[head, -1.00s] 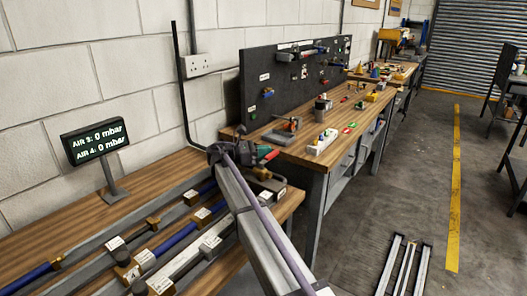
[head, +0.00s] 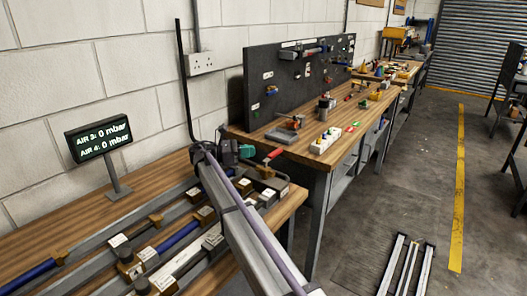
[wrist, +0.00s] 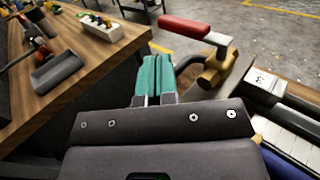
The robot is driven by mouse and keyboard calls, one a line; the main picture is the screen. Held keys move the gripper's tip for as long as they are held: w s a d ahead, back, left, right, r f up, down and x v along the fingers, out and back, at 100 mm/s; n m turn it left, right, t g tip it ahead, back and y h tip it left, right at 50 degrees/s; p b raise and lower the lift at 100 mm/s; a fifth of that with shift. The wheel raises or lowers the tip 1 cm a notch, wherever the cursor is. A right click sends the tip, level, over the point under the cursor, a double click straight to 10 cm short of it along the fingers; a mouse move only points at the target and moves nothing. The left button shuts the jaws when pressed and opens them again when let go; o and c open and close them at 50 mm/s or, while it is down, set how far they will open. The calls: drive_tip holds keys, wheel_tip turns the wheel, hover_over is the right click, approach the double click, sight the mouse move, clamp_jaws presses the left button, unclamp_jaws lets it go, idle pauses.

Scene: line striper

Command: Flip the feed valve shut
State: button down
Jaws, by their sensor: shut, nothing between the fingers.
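The valve with a red lever handle (wrist: 185,27) and a brass body (wrist: 218,68) is right of my gripper in the wrist view. Its lever points left from a silver bracket, above and beside my fingertips. The fingers look apart from the handle. I cannot tell which of several feeds this valve serves.
A block labelled 3 (wrist: 264,84) sits right of the valve. A display (head: 97,138) reads AIR 3 and AIR 4 at 0 mbar. Tubes and fittings cover the near bench (head: 35,245). Another bench (head: 290,150) with tools stands beyond a gap.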

drive_tip(key=shift+s+a, duration=0.15)
drive_tip(key=shift+a, duration=1.75)
